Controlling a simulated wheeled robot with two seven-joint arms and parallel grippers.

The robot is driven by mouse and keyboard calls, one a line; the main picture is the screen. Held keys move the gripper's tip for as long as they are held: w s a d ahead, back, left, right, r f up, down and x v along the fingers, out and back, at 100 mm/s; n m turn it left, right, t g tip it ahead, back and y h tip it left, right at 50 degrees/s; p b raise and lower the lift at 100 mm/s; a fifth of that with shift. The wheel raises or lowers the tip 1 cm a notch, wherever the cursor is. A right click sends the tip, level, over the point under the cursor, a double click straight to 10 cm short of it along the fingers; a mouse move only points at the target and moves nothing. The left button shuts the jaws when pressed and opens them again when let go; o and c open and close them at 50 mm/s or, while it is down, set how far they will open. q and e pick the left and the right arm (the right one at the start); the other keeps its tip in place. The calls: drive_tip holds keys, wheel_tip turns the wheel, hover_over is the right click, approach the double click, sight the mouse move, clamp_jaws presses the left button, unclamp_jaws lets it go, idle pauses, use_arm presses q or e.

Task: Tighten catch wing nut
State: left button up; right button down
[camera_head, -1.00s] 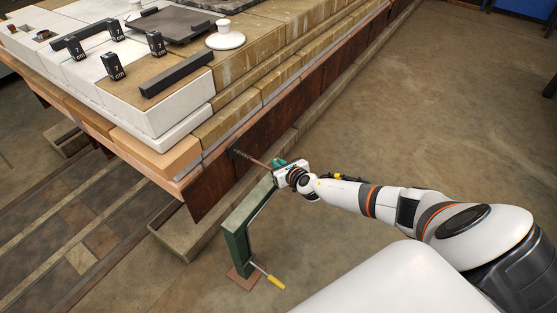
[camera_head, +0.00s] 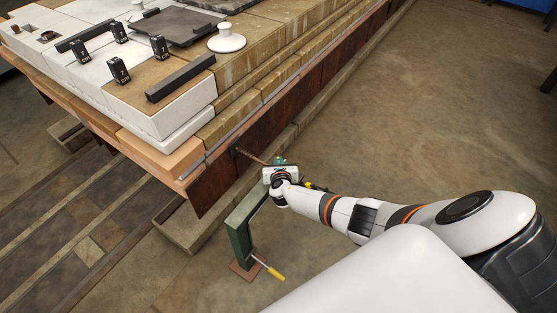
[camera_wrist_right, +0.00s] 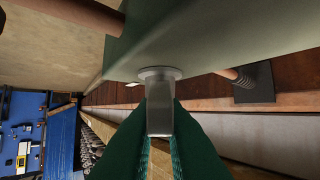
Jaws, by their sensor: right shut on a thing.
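The catch wing nut (camera_wrist_right: 160,108) is a grey metal tab with a round flange, against the underside of a green metal arm in the right wrist view. My right gripper (camera_wrist_right: 160,150) has green fingers, one on each side of the tab, and is shut on it. In the head view my right gripper (camera_head: 279,160) is at the top of the green stand (camera_head: 240,232), beside the rusty side plate; the nut is hidden there. My left gripper is not in view.
A threaded rod (camera_head: 250,157) runs from the rusty plate (camera_head: 215,182) towards the stand's top. A yellow-handled lever (camera_head: 275,273) sticks out low on the stand. The stone-block stack (camera_head: 150,100) fills the upper left. Open floor (camera_head: 400,120) lies to the right.

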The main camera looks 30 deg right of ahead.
drive_tip(key=shift+a+f+m+g+h, duration=0.15)
drive_tip(key=shift+m+g+h, duration=0.15)
drive_tip(key=shift+m+h, duration=0.2)
drive_tip(key=shift+m+g+h, duration=0.3)
drive_tip(key=shift+m+h, duration=0.1)
drive_tip(key=m+g+h+b, duration=0.3)
drive_tip(key=m+g+b, duration=0.1)
drive_tip(key=shift+m+g+h, duration=0.3)
drive_tip(key=shift+m, duration=0.2)
use_arm(q)
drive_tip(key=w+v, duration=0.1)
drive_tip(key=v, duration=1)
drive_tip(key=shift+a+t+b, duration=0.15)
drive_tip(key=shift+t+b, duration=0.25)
drive_tip(key=shift+b, duration=0.05)
use_arm(e)
drive_tip(key=shift+m+g, duration=0.4)
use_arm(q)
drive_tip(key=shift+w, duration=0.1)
use_arm(e)
drive_tip(key=shift+d+h, duration=0.2)
drive_tip(key=shift+h, duration=0.1)
drive_tip(key=c, duration=1.5)
unclamp_jaws()
